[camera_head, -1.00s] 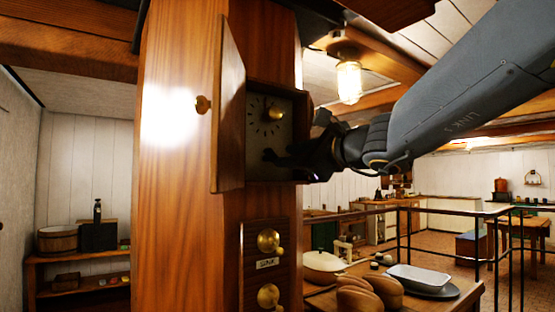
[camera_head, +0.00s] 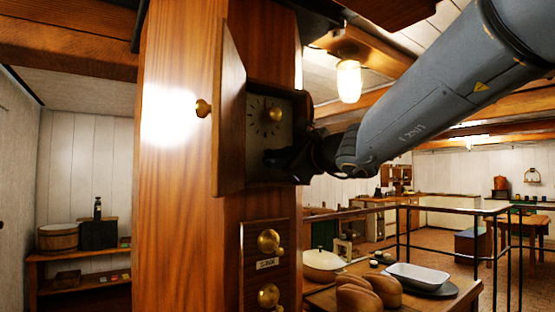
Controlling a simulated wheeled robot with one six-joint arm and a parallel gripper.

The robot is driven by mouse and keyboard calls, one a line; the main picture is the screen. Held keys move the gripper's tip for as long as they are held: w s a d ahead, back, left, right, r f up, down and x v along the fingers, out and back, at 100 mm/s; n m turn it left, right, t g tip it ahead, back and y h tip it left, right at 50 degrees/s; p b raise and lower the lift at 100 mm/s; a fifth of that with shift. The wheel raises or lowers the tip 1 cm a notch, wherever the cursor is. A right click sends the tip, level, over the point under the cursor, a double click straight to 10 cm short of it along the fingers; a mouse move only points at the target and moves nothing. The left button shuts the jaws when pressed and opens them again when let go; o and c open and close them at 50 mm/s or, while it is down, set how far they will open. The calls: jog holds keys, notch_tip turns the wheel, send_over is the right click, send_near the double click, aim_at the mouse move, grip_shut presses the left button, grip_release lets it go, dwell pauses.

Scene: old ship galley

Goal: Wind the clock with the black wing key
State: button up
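The clock (camera_head: 262,118) is set in a wooden post, with a pale dial, dark marks and a brass knob at its upper right. Its wooden door (camera_head: 230,115) stands open to the left, with a round brass knob on its outer face. My gripper (camera_head: 274,158) reaches in from the right to the lower part of the dial. Its dark fingers blend with the shadow there, so I cannot tell whether they are open or shut. I cannot make out the black wing key; the gripper covers that part of the clock.
Below the clock, a panel with brass knobs (camera_head: 269,242) is fixed to the post. Black railings (camera_head: 440,209) stand behind. A lamp (camera_head: 348,80) hangs near my arm.

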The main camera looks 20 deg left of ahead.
grip_shut()
